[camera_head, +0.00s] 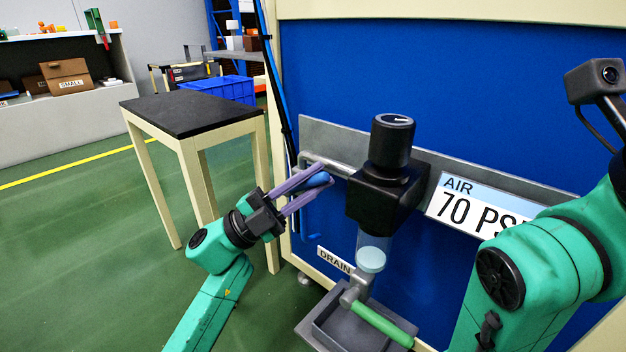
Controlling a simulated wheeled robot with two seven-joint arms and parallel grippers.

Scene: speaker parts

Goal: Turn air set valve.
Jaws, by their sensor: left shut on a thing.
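The air set (378,200) is a black unit with a round black knob (391,140) on top, mounted on a grey bar on a blue panel. A metal pipe (325,162) runs into its left side. A blue handle (317,181) shows just below the pipe, left of the black unit. My left gripper (318,184), with purple fingers, is shut on the blue handle; the fingers partly hide it. My right arm (545,265) fills the lower right, and its gripper is out of view.
Below hang a clear bowl and a drain fitting with a green handle (380,322) over a grey tray (325,318). An "AIR 70 PS" sign (470,200) is partly covered by my right arm. A dark-topped table (190,112) stands at left; green floor lies around it.

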